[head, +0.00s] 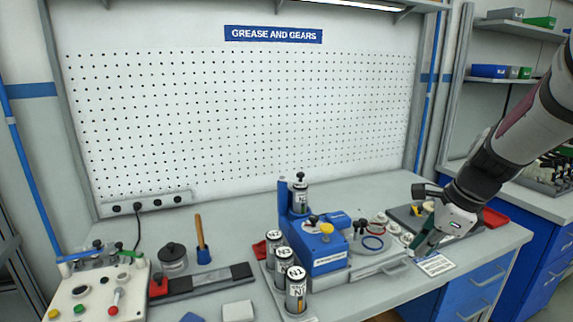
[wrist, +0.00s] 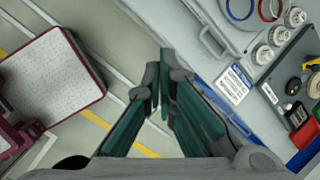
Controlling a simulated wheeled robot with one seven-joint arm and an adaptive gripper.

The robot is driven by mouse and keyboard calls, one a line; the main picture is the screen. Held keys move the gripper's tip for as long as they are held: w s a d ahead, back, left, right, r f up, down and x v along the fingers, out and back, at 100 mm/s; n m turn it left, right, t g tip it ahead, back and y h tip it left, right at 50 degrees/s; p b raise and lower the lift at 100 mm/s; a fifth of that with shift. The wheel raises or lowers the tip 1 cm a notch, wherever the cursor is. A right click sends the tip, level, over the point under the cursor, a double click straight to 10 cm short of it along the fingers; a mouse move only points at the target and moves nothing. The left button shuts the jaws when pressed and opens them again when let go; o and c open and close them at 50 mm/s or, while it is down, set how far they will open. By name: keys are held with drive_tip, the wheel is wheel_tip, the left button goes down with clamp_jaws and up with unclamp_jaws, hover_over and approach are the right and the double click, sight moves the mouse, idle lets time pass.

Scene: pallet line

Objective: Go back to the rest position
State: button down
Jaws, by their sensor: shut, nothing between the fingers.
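My gripper (head: 424,246) is at the right end of the workbench in the head view, at the end of my arm coming in from the upper right. In the wrist view its teal fingers (wrist: 163,84) meet at the tips, with nothing held between them. Below the fingers in the wrist view are the floor and the bench's front edge. A white label card (head: 436,265) lies on the bench just beside the fingertips; it also shows in the wrist view (wrist: 233,83).
A blue machine (head: 325,262) stands mid-bench, with several N-marked canisters (head: 296,292) at its left. A dark tray (wrist: 296,84) holds small parts near my gripper. A control box (head: 98,297) is at far left. A red-edged platform (wrist: 50,80) stands off the bench.

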drive_tip(key=s+a+r+n, duration=0.7)
drive_tip(key=s+n, duration=0.4)
drive_tip(key=s+a+n+t+h, duration=0.1)
drive_tip(key=s+a+n+h, duration=0.1)
drive_tip(key=s+n, duration=1)
drive_tip(key=shift+s+a, duration=0.25)
drive_tip(key=shift+s, duration=0.35)
